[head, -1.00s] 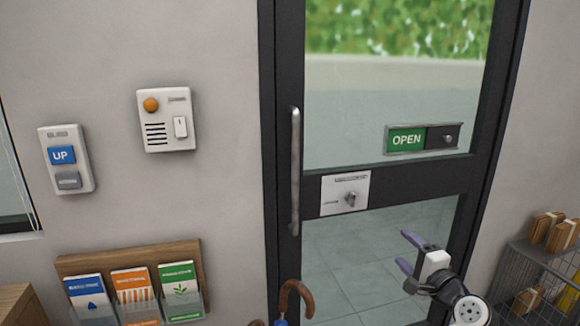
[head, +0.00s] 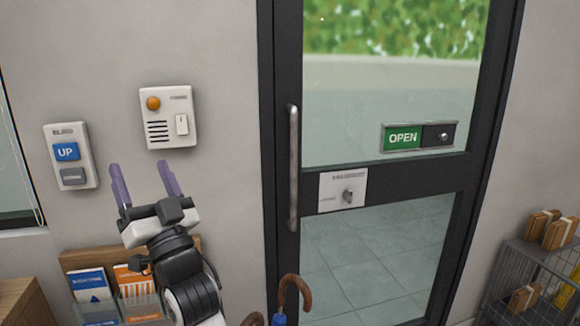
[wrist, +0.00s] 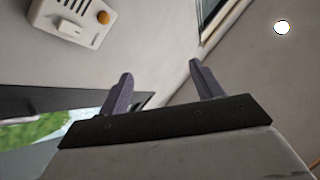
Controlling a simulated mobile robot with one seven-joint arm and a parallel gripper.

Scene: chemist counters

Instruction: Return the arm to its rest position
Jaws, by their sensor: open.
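My gripper (head: 144,183) is at the left of the head view, raised in front of the wall and pointing up. Its two purple fingers are apart with nothing between them. It stands between the UP switch panel and the intercom box, in front of the leaflet rack. In the wrist view my gripper (wrist: 160,90) also shows both fingers spread and empty. I cannot tell how far the fingers are from the wall.
A leaflet rack (head: 75,262) is partly hidden behind my arm. The UP panel (head: 70,156) and intercom box (head: 168,117) are on the wall. The glass door has a vertical handle (head: 293,168) and an OPEN sign (head: 403,138). Umbrella handles (head: 304,294) and a wire basket (head: 520,285) stand low.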

